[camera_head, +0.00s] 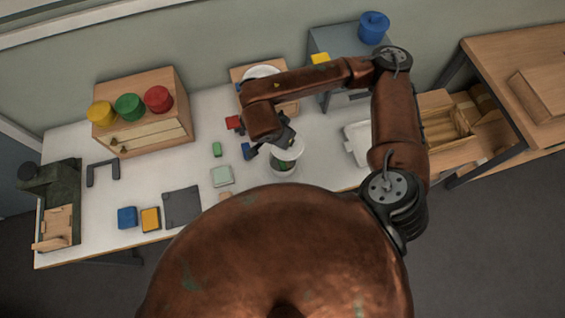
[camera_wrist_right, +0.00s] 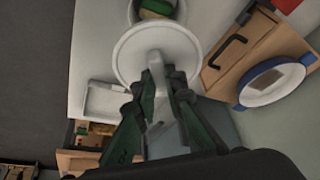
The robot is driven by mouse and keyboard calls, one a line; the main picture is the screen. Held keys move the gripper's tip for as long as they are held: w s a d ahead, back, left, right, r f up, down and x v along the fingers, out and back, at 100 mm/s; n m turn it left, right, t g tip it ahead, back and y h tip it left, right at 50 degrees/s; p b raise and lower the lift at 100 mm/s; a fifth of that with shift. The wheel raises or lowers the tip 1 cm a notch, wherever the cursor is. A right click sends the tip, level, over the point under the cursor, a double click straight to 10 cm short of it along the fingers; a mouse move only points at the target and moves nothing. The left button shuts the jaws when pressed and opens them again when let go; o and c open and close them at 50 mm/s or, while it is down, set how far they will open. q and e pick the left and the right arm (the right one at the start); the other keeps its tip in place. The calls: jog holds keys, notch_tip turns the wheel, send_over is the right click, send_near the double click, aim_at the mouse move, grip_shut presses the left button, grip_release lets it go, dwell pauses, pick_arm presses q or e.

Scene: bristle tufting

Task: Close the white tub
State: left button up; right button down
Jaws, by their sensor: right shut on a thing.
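The white tub (camera_head: 276,163) stands open on the white table in the head view, with something green inside. In the right wrist view its rim (camera_wrist_right: 132,12) shows at the top, with green and tan contents. My right gripper (camera_wrist_right: 157,84) is shut on the upright handle of a round white lid (camera_wrist_right: 135,52). The lid overlaps the near part of the tub in that view; how high it is above it I cannot tell. In the head view the right gripper (camera_head: 270,142) is at the tub's far left side, and the lid is hard to make out. My left gripper is not in view.
A white tray (camera_head: 350,132) lies right of the tub. Small blocks, a pale green square (camera_head: 222,176) and a dark mat (camera_head: 182,207) lie left. A drawer box (camera_head: 150,140) carries coloured pots.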

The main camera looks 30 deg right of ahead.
jog(key=n, duration=0.1)
jog(key=w+n+t+y, duration=0.1)
jog(key=n, duration=0.3)
jog(key=shift+w+a+r+t, duration=0.25)
jog(key=shift+w+t, duration=0.05)
jog(key=shift+w+r+n+y, duration=0.2)
jog(key=shift+w+n+y, duration=0.2)
jog(key=shift+n, duration=0.6)
jog(key=n, duration=0.2)
jog(key=w+n+y, duration=0.1)
jog(key=w+a+r+n+y, duration=0.1)
jog(key=n, duration=0.1)
jog(key=shift+n+t, duration=0.3)
jog(key=shift+t, duration=0.1)
